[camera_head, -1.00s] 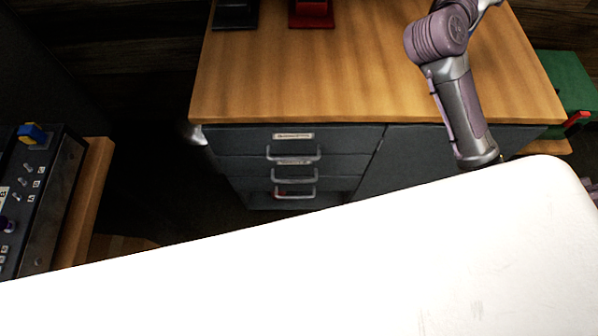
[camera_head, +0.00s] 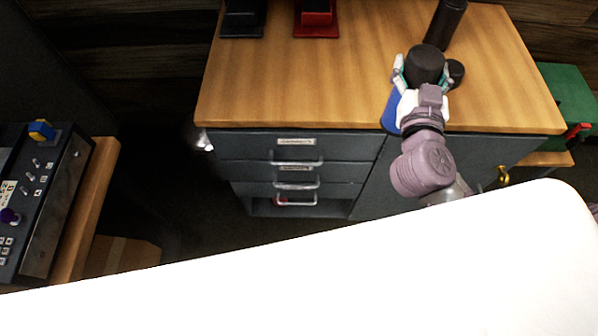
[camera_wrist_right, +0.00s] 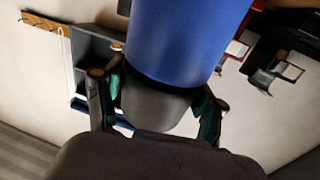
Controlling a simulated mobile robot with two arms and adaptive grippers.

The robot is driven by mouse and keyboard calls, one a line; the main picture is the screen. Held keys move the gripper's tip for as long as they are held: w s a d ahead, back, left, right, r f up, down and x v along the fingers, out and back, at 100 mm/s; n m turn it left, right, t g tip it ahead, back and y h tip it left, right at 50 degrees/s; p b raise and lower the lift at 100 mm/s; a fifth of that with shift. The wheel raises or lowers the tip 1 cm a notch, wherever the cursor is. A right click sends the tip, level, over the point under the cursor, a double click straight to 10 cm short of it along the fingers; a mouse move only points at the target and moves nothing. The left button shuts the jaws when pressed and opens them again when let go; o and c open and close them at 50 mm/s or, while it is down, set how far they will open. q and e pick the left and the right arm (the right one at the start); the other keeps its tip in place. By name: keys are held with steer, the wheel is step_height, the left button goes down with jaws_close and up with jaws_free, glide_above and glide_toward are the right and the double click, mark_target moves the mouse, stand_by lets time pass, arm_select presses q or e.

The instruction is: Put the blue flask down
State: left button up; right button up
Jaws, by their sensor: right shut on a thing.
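The blue flask shows as a blue body (camera_head: 391,112) with a wide black end (camera_head: 425,65) in the head view. My right gripper (camera_head: 424,76) has its fingers on both sides of the black end, over the front right of the wooden counter (camera_head: 290,85). In the right wrist view the blue flask (camera_wrist_right: 185,40) fills the upper middle, and my right gripper (camera_wrist_right: 155,103) is shut around its dark end. The gripper and wrist hide part of the flask in the head view. I cannot tell whether it touches the counter. My left gripper is not in view.
A dark cylinder (camera_head: 446,22) stands behind the gripper, and a small black round thing (camera_head: 456,72) is close at its right. Black (camera_head: 243,18) and red (camera_head: 316,18) stands are at the back left. The counter's middle is clear. A control box (camera_head: 38,190) is far left.

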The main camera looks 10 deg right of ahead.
steer(key=s+a+f+n+y, duration=0.2)
steer(key=s+a+f+y, duration=0.1)
steer(key=a, duration=0.3)
steer(key=s+a+f+n+t+y, duration=0.1)
steer(key=s+a+f+n+y, duration=0.1)
steer(key=a, duration=0.4)
steer(key=shift+s+a+f+n+t+y, duration=0.35)
steer(key=shift+s+f+y, duration=0.5)
steer(key=shift+y, duration=0.35)
steer(key=shift+d, duration=0.15)
